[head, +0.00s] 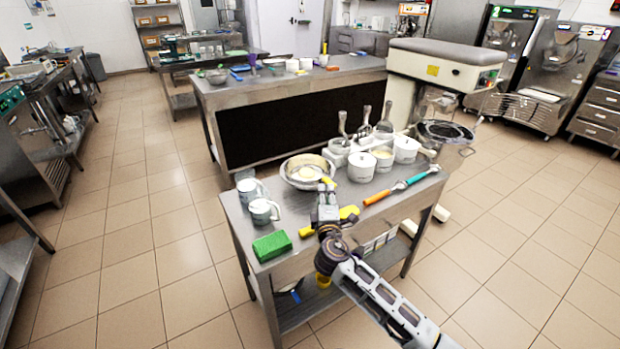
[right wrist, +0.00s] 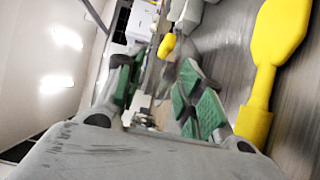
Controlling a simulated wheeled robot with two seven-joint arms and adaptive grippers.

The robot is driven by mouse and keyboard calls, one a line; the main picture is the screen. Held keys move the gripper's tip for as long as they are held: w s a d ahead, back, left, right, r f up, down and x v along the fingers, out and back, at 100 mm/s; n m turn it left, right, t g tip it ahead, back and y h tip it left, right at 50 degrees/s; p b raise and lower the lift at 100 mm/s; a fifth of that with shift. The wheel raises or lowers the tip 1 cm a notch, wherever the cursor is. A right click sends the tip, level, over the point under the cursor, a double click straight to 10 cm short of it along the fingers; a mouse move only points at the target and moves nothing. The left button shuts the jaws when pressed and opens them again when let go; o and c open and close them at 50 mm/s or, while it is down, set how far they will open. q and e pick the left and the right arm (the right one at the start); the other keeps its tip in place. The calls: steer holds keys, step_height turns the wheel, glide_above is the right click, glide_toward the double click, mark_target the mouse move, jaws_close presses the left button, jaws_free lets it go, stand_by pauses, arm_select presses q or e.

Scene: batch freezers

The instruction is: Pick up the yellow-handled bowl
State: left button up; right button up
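A round metal bowl (head: 292,178) with pale contents sits on the steel table (head: 236,222). A small yellow piece at its near right edge looks like its handle (head: 328,182). A yellow piece, probably that handle (right wrist: 167,45), also shows beyond the fingers in the right wrist view. My right gripper (head: 328,196) is just in front of the bowl, apart from the handle as far as I can tell. In the right wrist view, its green-padded fingers (right wrist: 160,92) are spread with nothing between them. My left gripper is out of view.
A yellow spatula (head: 348,212) lies by my right gripper and is large in the right wrist view (right wrist: 270,60). A green block (head: 272,246), two cups (head: 263,211), white tubs (head: 361,167) and an orange-handled tool (head: 377,197) share the table.

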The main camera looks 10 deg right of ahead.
mark_target(325, 182)
steer(key=shift+w+d, duration=0.15)
steer(key=shift+w, duration=0.55)
steer(key=shift+w+d+f, duration=0.1)
steer(key=shift+w+d, duration=0.1)
steer(key=shift+w, duration=0.65)
steer(key=shift+w+d+f, duration=0.1)
steer(key=shift+w+d, duration=0.1)
steer(key=shift+w, duration=0.6)
steer(key=shift+w+d, duration=0.2)
steer(key=shift+w, duration=0.65)
jaws_close()
steer(key=shift+r, duration=0.1)
